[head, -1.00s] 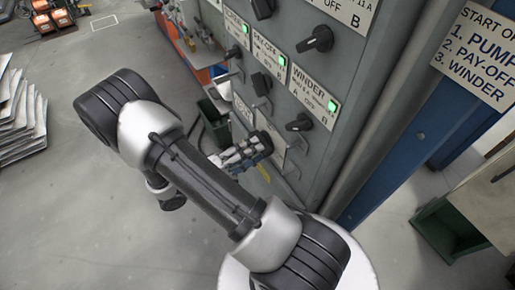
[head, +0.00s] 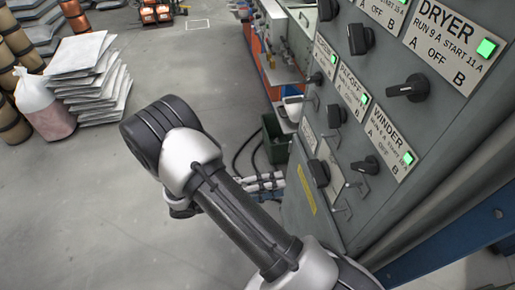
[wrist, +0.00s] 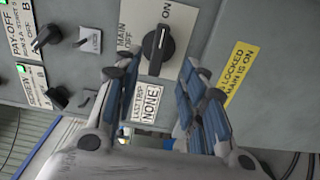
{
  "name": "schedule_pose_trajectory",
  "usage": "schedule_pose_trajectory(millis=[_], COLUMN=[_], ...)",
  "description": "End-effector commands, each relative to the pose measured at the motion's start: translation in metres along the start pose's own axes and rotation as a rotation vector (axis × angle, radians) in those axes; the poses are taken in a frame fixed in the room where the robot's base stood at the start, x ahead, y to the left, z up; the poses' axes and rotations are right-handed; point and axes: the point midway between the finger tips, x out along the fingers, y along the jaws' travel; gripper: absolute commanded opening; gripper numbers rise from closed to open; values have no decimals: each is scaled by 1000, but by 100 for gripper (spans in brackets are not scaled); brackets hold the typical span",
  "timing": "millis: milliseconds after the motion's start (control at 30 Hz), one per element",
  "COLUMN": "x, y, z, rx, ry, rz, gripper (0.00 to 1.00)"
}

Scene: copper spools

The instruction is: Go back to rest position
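My gripper (wrist: 158,90) is open and empty in the wrist view, its blue-padded fingers apart. The black main knob (wrist: 158,50) shows beyond and between the fingertips, on a plate marked MAIN, OFF and ON; its pale mark faces the ON side. I see no contact between fingers and knob. In the head view my gripper (head: 264,182) is low beside the panel's left edge, partly hidden by my arm. The grey control panel (head: 440,130) fills the right, with black knobs and lit green lamps, including the winder knob (head: 366,165) and dryer knob (head: 408,88).
A dark green bin (head: 276,140) with cables stands behind my gripper. Stacked grey sacks (head: 90,80) and a pale bag (head: 45,105) are at the left. A yellow label (wrist: 238,72) is right of the main knob. The floor (head: 90,220) at left is clear.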

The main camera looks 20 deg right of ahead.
Motion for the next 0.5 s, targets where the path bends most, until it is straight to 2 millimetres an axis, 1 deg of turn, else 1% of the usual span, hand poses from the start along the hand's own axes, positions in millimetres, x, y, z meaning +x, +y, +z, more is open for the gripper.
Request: schedule_pose_trajectory(millis=[167, 267, 367, 500], x=[0, 1, 2, 5], y=[0, 7, 22, 53], z=[0, 1, 5, 17], rx=[0, -5, -22, -66], ry=[-1, -22, -73, -167], rz=[-2, -28, -98, -272], gripper=[38, 38, 38, 38])
